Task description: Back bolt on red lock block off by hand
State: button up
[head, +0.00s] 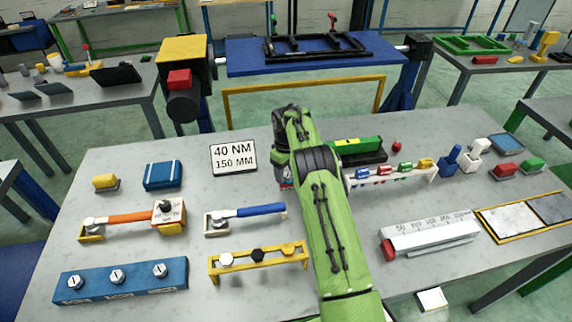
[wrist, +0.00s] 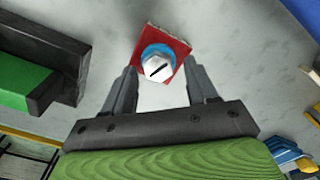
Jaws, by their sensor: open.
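In the wrist view a red lock block (wrist: 180,47) lies on the grey tabletop. A silver hex bolt (wrist: 157,67) with a dark line across its head stands on it, with a blue ring (wrist: 150,49) around its base. My gripper (wrist: 162,76) is open, one finger on each side of the bolt head. Both fingers look clear of the bolt, and nothing is held. I cannot tell how deep the fingertips reach along it. In the head view my arm hides most of the block and the gripper; only a little red shows below the wrist.
In the head view a green-and-black fixture (head: 357,149) and a white rack (head: 392,177) with coloured pieces stand just right of my arm. A sign (head: 233,157), a blue-handled wrench (head: 250,213) and a yellow bolt rack (head: 258,259) are on the left. A ruler block (head: 430,234) lies front right.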

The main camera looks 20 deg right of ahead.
aim_at(286, 173)
notch_tip(286, 173, up, 15)
jog(key=p, duration=0.4)
jog(key=shift+r, duration=0.2)
